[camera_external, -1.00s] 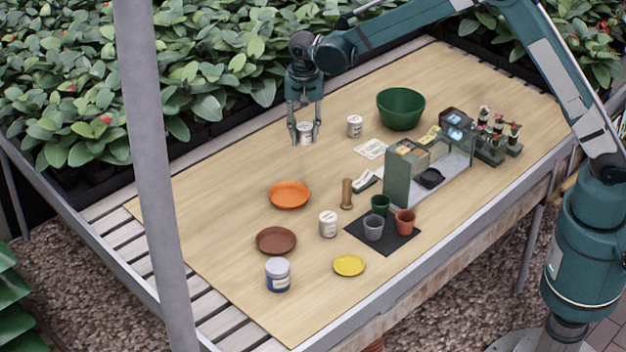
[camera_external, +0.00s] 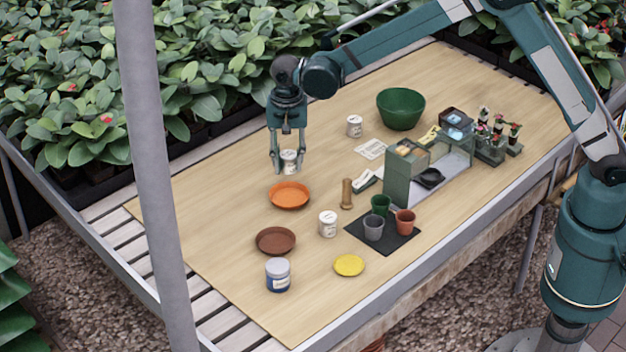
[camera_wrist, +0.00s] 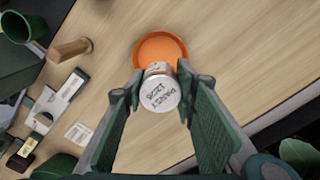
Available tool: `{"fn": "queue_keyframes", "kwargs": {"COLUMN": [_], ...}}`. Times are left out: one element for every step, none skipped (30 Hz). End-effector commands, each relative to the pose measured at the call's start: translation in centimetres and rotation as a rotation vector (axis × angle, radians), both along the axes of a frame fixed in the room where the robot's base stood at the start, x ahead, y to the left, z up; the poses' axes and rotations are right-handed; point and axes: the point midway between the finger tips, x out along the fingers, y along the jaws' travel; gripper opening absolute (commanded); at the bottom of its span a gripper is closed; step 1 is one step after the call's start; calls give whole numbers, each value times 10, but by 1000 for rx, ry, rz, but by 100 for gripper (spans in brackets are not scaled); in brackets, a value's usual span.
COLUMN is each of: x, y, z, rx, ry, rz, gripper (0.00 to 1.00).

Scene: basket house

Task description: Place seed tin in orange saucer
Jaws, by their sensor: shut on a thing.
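The seed tin (camera_external: 289,162) is a small white tin held between the fingers of my gripper (camera_external: 288,165). In the wrist view the tin (camera_wrist: 159,94) shows its white lid with dark lettering, and a finger of my gripper (camera_wrist: 159,88) presses on each side. The orange saucer (camera_external: 289,196) lies on the table just in front of the held tin in the external view. In the wrist view the saucer (camera_wrist: 160,46) lies beyond the tin, which covers part of its near rim. The saucer looks empty where it shows.
Similar white tins stand at the back (camera_external: 354,126) and front (camera_external: 328,224). A brown saucer (camera_external: 276,241), blue-and-white tin (camera_external: 278,275), yellow saucer (camera_external: 349,265) and wooden cylinder (camera_external: 347,194) are nearby. Small pots stand on a dark mat (camera_external: 398,246). A green bowl (camera_external: 401,109) is farther back.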

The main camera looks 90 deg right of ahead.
Motion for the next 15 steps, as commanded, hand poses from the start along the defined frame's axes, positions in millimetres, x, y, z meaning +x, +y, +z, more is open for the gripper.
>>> {"fn": "queue_keyframes", "kwargs": {"x": [0, 0, 0, 0, 0, 0, 0, 0, 0, 0, 0, 0, 0, 0, 0], "y": [0, 0, 0, 0, 0, 0, 0, 0, 0, 0, 0, 0, 0, 0, 0], "z": [0, 0, -2, -3, -5, -8, -11, -14, -19, -23, -27, -33, -38, -42, -47], "rx": [0, 0, 0, 0, 0, 0, 0, 0, 0, 0, 0, 0, 0, 0, 0], "ry": [0, 0, 0, 0, 0, 0, 0, 0, 0, 0, 0, 0, 0, 0, 0], "rz": [0, 0, 0, 0, 0, 0, 0, 0, 0, 0, 0, 0, 0, 0, 0], "gripper": [16, 16, 16, 16, 16, 16, 16, 16, 16, 16, 16, 16, 16, 16, 16]}}
